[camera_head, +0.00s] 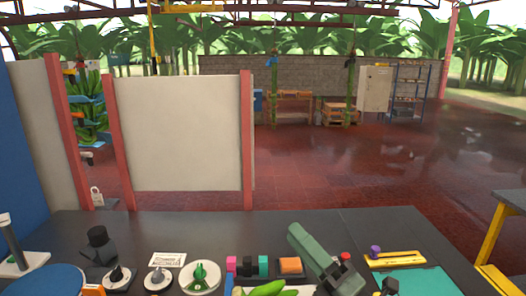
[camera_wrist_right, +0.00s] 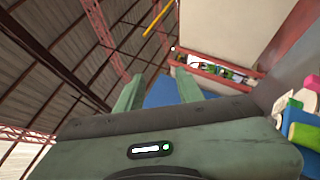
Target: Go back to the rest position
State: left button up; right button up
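My right gripper (camera_wrist_right: 160,74) shows in the right wrist view with its two green fingers apart and nothing between them. It points toward the roof beams and a pale panel. In the head view, a green angled body (camera_head: 318,258) stands over the front of the dark table (camera_head: 375,228); it looks like part of my right gripper, but its fingers cannot be made out there. My left gripper does not show in either view.
The table's front holds a black object (camera_head: 100,243), small discs, colored blocks (camera_head: 248,266), an orange block (camera_head: 290,265) and a yellow tray (camera_head: 395,259). A white panel (camera_head: 180,130) with red posts stands behind. Hanging stems (camera_head: 350,90) are farther back.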

jog(key=w+d+f+m+t+h, duration=0.25)
jog(key=d+f+m+h, duration=0.45)
jog(key=m+h, duration=0.5)
jog(key=s+d+f+m+g+h, duration=0.2)
jog(key=s+d+f+m+g, duration=0.15)
jog(key=f+m, duration=0.35)
jog(key=s+d+f+m+g+h, duration=0.25)
jog(key=s+f+m, duration=0.2)
jog(key=f, duration=0.45)
jog(key=s+f+m+g, duration=0.3)
jog(key=s+f+g, duration=0.3)
jog(key=s, duration=0.4)
jog(key=s+f+m+g, duration=0.35)
jog(key=s+f, duration=0.35)
jog(key=s, duration=0.4)
notch_tip(320, 180, down, 26)
jog(key=s+n+g, duration=0.1)
jog(key=g, duration=0.1)
jog(key=s+d+f, duration=0.1)
jog(key=s+f, duration=0.6)
jog(key=s, duration=0.1)
jog(key=s+d+f+g, duration=0.1)
jog(key=s+d+f, duration=0.1)
jog(key=s+f, duration=0.6)
jog(key=shift+s+d+f+y, duration=0.2)
jog(key=shift+s+d+y, duration=0.15)
jog(key=shift+s, duration=0.1)
